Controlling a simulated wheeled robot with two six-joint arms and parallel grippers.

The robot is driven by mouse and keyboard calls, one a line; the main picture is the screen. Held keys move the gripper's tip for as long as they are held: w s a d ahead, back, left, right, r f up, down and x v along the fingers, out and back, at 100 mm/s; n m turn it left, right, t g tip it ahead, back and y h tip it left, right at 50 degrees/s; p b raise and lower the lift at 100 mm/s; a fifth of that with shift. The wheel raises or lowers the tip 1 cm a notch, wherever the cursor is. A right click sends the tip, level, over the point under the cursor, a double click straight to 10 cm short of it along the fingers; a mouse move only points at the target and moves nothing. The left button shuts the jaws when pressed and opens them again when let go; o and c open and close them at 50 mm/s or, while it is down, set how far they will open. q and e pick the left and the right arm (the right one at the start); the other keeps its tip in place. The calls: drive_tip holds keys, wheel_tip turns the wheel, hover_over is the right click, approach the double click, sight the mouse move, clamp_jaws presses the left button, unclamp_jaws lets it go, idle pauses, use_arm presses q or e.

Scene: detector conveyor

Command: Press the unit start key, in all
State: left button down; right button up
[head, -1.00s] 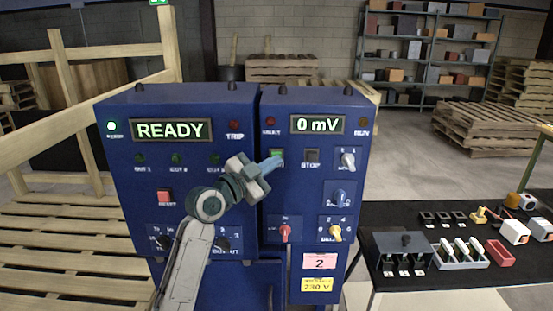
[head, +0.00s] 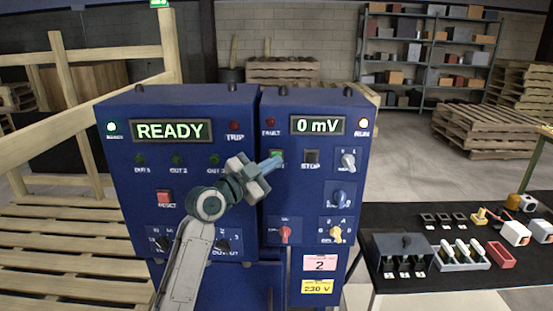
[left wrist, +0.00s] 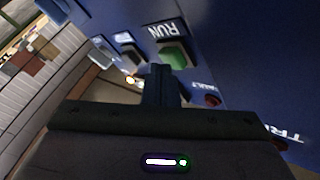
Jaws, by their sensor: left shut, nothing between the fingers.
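The green start key (head: 277,154) sits on the right blue unit, left of the dark STOP key (head: 311,157). My left gripper (head: 272,164) is shut and empty, its tips at the lower edge of the green key. In the left wrist view the green key (left wrist: 173,58) lies just past the closed fingertips (left wrist: 160,76); whether they touch it cannot be told. My right gripper is not in view.
Rotary knobs, including a yellow one (head: 336,232), sit under the keys. A black table (head: 400,215) with parts stands at right. Wooden pallets (head: 60,240) lie at left.

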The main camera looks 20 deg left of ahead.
use_arm(q)
drive_tip(key=shift+s+d, duration=0.2)
drive_tip(key=shift+s, duration=0.55)
drive_tip(key=s, duration=0.2)
drive_tip(key=s+d+p, duration=0.1)
drive_tip(key=s, duration=0.1)
drive_tip(key=shift+s+d, duration=0.2)
drive_tip(key=shift+s, duration=0.2)
drive_tip(key=shift+f, duration=0.15)
